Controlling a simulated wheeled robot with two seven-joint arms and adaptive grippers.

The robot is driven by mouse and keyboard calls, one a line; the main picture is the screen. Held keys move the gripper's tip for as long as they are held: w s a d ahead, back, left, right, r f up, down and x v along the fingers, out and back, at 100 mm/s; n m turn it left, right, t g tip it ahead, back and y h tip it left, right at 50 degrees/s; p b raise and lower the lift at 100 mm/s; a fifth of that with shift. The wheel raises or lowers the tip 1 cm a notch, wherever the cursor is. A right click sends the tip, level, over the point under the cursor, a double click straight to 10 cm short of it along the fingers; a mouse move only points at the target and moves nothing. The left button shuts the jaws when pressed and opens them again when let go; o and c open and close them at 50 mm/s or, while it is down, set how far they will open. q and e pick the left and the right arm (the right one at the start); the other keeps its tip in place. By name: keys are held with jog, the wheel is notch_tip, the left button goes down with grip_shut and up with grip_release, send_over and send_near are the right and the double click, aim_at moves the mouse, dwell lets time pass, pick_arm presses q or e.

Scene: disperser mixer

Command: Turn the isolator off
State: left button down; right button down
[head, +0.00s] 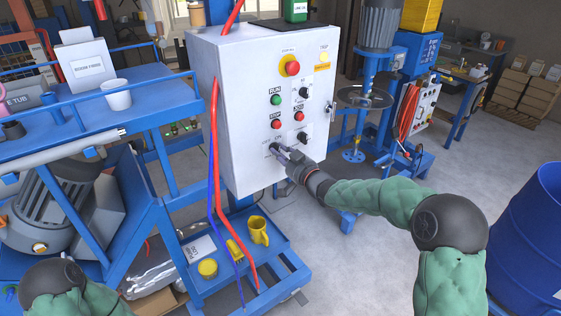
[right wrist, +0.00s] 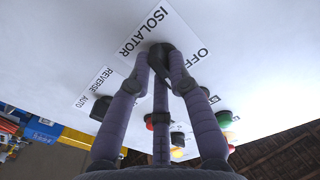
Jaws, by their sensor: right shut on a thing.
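The isolator knob (right wrist: 161,50) is a small black rotary knob low on the front of the white control cabinet (head: 243,120). In the right wrist view the ISOLATOR label lies beside it and the OFF label on its other side. My right gripper (right wrist: 163,62) is shut on the knob, its fingers around it. In the head view my right gripper (head: 280,151) reaches the cabinet's lower front from the right. The fingers hide much of the knob, so I cannot tell which way it points. My left gripper is out of view.
Close by on the panel are a green run button (head: 275,100), red buttons, a black selector (head: 304,93) and a red emergency stop (head: 292,68). Red and blue cables hang at the cabinet's left. A blue shelf (head: 222,277) with yellow cups stands below. A blue drum (head: 535,235) is at right.

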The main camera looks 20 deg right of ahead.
jog(key=n+b, duration=0.8)
jog(key=n, duration=0.2)
jog(key=shift+b, duration=0.4)
jog(key=shift+r+n, duration=0.1)
jog(key=shift+n, duration=0.3)
jog(key=c, duration=1.1)
grip_release()
jog(key=shift+c, duration=0.2)
jog(key=shift+s, duration=0.1)
jog(key=v, duration=1.1)
jog(key=shift+s+d, duration=0.15)
jog(key=shift+s, duration=0.25)
